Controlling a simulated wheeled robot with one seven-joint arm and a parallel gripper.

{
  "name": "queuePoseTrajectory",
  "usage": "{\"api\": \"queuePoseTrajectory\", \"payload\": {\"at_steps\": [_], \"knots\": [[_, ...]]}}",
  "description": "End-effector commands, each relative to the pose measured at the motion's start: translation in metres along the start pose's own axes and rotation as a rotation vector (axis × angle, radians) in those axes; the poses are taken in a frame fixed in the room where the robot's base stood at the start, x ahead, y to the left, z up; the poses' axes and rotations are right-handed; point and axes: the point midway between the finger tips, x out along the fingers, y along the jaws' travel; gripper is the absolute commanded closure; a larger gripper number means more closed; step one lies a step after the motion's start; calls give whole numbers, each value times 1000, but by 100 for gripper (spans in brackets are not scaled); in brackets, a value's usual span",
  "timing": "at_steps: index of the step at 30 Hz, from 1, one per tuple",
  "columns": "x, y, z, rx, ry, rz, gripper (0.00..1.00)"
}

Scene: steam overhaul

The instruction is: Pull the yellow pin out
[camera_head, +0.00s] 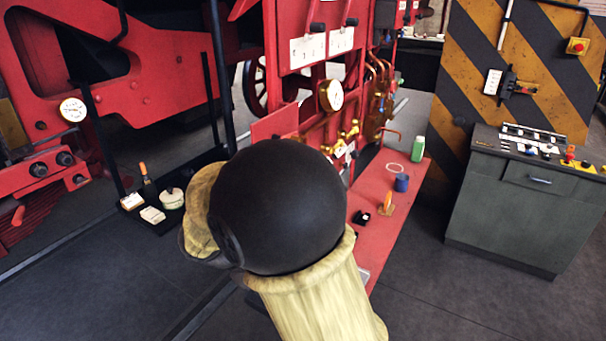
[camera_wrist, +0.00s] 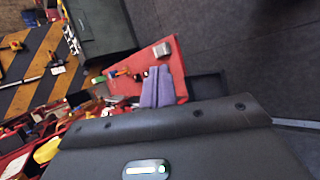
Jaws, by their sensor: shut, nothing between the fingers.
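I cannot pick out the yellow pin for certain in either view. Small brass-yellow fittings (camera_head: 348,131) show on the red machine front in the head view. A yellow patch (camera_wrist: 46,150) shows at the lower left of the wrist view, too blurred to name. My gripper (camera_wrist: 157,71) shows in the wrist view as two purple-grey fingers pressed together, with nothing between them. In that view the fingers overlap the red bench top; I cannot tell their height above it. In the head view my arm fills the middle and hides the gripper.
A red bench (camera_head: 372,243) carries a green bottle (camera_head: 418,148), a blue cup (camera_head: 402,183) and an orange piece (camera_head: 387,204). A grey control cabinet (camera_head: 510,213) stands right, before a striped panel (camera_head: 470,75). A dark tray (camera_head: 153,219) lies left. Floor is clear between bench and cabinet.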

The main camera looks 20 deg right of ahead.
Motion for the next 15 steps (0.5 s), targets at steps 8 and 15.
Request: {"api": "queuePoseTrajectory", "payload": {"at_steps": [8,15], "knots": [[38,-39,45,137,78,-440,100],[45,-53,66,399,244,-682,100]]}}
